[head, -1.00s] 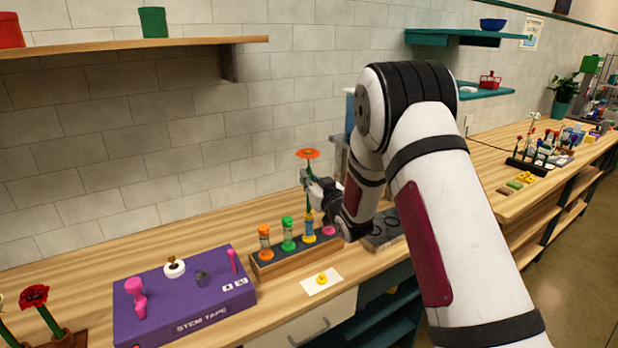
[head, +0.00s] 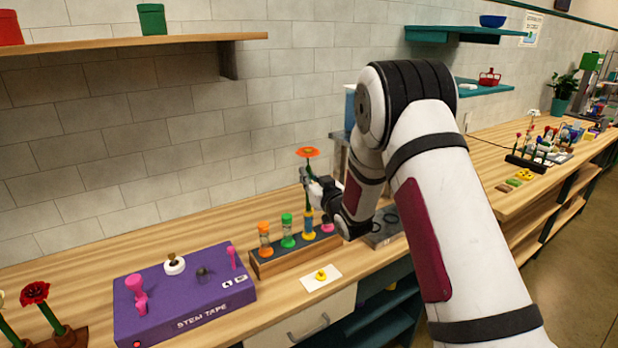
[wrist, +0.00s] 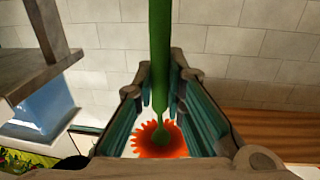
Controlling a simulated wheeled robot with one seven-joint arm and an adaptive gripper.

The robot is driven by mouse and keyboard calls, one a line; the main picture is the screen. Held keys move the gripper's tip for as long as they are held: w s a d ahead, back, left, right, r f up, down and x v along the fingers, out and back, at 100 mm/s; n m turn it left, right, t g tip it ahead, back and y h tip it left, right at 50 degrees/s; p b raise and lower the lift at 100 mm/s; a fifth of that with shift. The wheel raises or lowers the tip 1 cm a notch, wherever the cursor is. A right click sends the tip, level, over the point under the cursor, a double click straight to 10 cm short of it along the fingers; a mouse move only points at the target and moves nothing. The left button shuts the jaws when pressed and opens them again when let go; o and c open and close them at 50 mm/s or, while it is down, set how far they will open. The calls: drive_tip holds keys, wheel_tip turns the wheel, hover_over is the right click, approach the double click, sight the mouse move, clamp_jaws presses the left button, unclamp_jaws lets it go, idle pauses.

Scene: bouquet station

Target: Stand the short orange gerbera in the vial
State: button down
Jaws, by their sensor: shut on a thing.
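The orange gerbera (head: 307,152) is upright with its flower head at the top, above the row of vials. My gripper (head: 306,178) is shut on its green stem; the wrist view shows the stem (wrist: 160,60) between the jaws (wrist: 162,105) and the orange head (wrist: 160,140) beyond them. A vial with a yellow base and blue content (head: 308,225) stands in the rack directly below the stem. Whether the stem's lower end is inside this vial or just above it, I cannot tell.
The dark wooden rack (head: 290,259) also holds an orange vial (head: 265,240), a green vial (head: 287,231) and a pink one (head: 328,228) partly behind my gripper. A purple stem tape box (head: 185,300) stands left. A white card (head: 316,283) with a yellow piece lies in front.

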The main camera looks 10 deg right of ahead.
drive_tip(key=shift+f+b, duration=0.35)
drive_tip(key=shift+f, duration=2.1)
idle(1.0)
drive_tip(key=c, duration=1)
unclamp_jaws()
drive_tip(key=s+d+p, duration=0.1)
drive_tip(key=s+p, duration=0.4)
drive_tip(key=s, duration=0.4)
drive_tip(key=shift+d+p, duration=0.3)
drive_tip(key=shift+d, duration=0.1)
drive_tip(key=shift+w, duration=0.1)
idle(0.4)
